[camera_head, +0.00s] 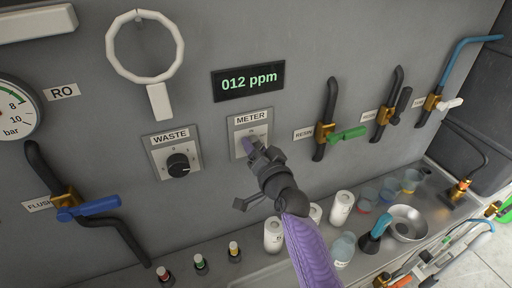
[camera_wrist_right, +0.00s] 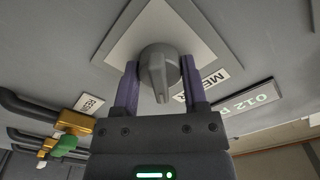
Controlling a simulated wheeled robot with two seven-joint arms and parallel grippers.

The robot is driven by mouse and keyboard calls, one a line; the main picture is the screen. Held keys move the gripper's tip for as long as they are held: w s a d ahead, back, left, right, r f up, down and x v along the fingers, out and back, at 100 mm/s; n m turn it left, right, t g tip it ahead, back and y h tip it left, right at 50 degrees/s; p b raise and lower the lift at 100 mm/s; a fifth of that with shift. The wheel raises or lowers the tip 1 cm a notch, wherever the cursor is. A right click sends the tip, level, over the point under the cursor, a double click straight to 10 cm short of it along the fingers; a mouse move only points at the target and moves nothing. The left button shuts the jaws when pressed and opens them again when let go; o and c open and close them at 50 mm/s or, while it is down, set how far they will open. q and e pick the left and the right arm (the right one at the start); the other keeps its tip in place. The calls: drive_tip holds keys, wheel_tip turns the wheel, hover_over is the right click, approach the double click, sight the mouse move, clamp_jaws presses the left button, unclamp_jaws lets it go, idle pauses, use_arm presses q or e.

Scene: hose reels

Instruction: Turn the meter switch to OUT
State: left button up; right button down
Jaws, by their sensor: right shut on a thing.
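The METER plate (camera_head: 239,149) is a light square on the grey panel, below the display. My right gripper (camera_head: 250,144) covers most of it in the head view, so the switch setting is hidden there. In the right wrist view the plate (camera_wrist_right: 120,40) carries a round grey knob (camera_wrist_right: 160,68) with a pointer ridge. My right gripper (camera_wrist_right: 160,90) has one purple finger on each side of the knob and is shut on it. The OUT marking cannot be read in either view. My left gripper is not in view.
The display (camera_head: 248,81) reads 012 ppm. A WASTE knob (camera_head: 179,165) sits to the left. A RESIN valve with a green handle (camera_head: 348,135) is to the right. A steel counter below holds white canisters (camera_head: 342,207), cups and a bowl (camera_head: 406,222).

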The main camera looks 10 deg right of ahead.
drive_tip(key=m, duration=0.2)
drive_tip(key=shift+m+p, duration=0.3)
drive_tip(key=shift+p, duration=0.05)
drive_tip(key=shift+m, duration=1.7)
drive_tip(key=shift+c, duration=0.6)
unclamp_jaws()
drive_tip(key=shift+s+p, duration=0.1)
drive_tip(key=shift+p, duration=0.2)
